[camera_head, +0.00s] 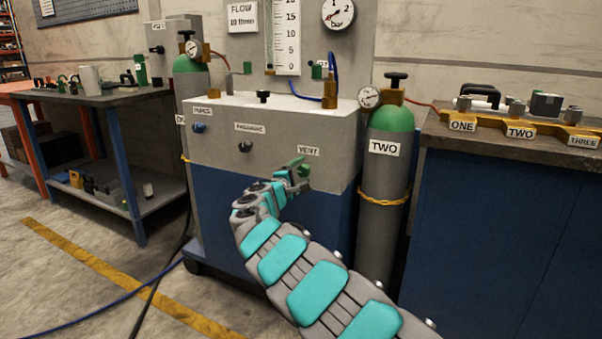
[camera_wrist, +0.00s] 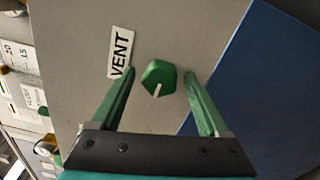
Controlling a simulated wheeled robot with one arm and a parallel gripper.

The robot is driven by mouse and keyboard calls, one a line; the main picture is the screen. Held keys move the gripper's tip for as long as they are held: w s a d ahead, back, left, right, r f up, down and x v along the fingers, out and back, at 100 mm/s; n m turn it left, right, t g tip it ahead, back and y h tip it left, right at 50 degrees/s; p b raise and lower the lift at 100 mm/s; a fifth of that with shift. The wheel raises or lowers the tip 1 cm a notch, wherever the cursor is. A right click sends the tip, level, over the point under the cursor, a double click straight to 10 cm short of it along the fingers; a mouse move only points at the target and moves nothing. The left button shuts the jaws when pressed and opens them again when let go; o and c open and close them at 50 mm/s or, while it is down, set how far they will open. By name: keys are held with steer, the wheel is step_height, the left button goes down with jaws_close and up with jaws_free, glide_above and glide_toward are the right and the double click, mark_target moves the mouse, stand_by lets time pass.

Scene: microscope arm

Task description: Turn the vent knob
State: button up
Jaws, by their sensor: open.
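The green vent knob (camera_wrist: 159,78) sits on the light grey panel of the gas cabinet, beside the white VENT label (camera_wrist: 121,52). It has a white pointer line on its face. My gripper (camera_wrist: 160,74) is open, with one green finger on each side of the knob. In the wrist view, gaps show between the knob and both fingers. In the head view, my gripper (camera_head: 298,166) is in front of the panel just below the VENT label (camera_head: 308,151), and the knob (camera_head: 304,170) shows partly beside the fingers.
A blue PURGE-side knob (camera_head: 199,127) and a black PRESSURE knob (camera_head: 245,146) are left on the same panel. A green-topped cylinder labelled TWO (camera_head: 386,170) stands close at the right. A shelved table (camera_head: 103,97) stands left.

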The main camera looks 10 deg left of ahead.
steer(key=v, duration=0.8)
steer(key=shift+b, duration=0.3)
steer(key=shift+w, duration=0.1)
